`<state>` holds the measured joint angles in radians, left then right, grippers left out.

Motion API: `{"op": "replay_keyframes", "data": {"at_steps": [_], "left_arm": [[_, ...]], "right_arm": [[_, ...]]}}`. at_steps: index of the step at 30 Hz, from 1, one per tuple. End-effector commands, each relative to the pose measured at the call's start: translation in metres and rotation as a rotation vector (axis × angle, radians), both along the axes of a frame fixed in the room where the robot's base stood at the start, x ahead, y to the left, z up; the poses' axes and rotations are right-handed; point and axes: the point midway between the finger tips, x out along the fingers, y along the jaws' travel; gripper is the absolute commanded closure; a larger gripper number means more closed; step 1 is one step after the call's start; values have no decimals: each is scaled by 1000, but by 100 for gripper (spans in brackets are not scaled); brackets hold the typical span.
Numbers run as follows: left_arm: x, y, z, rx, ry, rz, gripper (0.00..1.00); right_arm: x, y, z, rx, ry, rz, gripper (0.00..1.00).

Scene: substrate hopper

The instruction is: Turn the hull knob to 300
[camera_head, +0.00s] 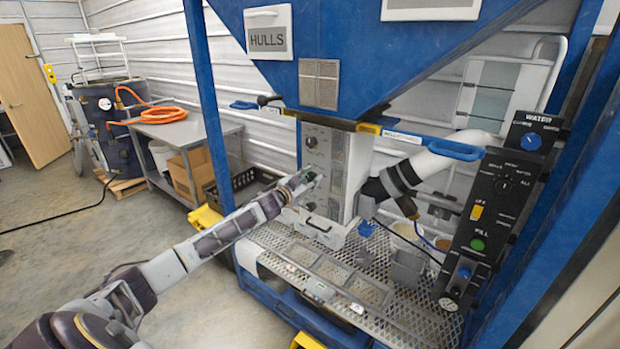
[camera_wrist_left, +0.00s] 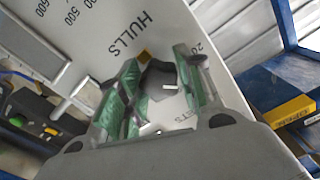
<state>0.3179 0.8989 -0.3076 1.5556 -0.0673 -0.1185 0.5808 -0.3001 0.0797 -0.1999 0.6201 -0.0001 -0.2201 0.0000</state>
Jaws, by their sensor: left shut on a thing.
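The hull knob (camera_wrist_left: 158,78) is a dark knob with a white pointer line. In the left wrist view it sits on a white panel (camera_wrist_left: 108,25) under the printed word HULLS, with 500 and 600 printed to the upper left. My left gripper (camera_wrist_left: 157,86) has its green-padded fingers on both sides of the knob and is shut on it. In the head view my left gripper (camera_head: 308,180) reaches the front of the white control box (camera_head: 345,165) and hides this knob. The pointer's exact reading cannot be made out. My right gripper is not in view.
Another dark knob (camera_head: 311,142) is higher on the same box. The blue hopper (camera_head: 350,60) hangs above. A perforated metal deck (camera_head: 400,312) lies below. A black WATER control panel (camera_head: 500,195) stands at the right, and a blue frame post (camera_head: 207,100) rises left of the box.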

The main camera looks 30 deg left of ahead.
Motion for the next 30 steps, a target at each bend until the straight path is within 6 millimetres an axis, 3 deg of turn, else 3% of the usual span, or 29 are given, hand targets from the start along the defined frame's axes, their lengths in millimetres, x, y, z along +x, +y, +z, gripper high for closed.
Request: {"op": "replay_keyframes", "data": {"at_steps": [19,20,24,30], "left_arm": [[0,0,0,84,-7,0,88],[0,0,0,84,-7,0,63],[0,0,0,83,-7,0,45],[0,0,0,83,-7,0,42]], "right_arm": [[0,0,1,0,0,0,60],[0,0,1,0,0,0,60],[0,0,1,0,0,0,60],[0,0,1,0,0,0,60]]}}
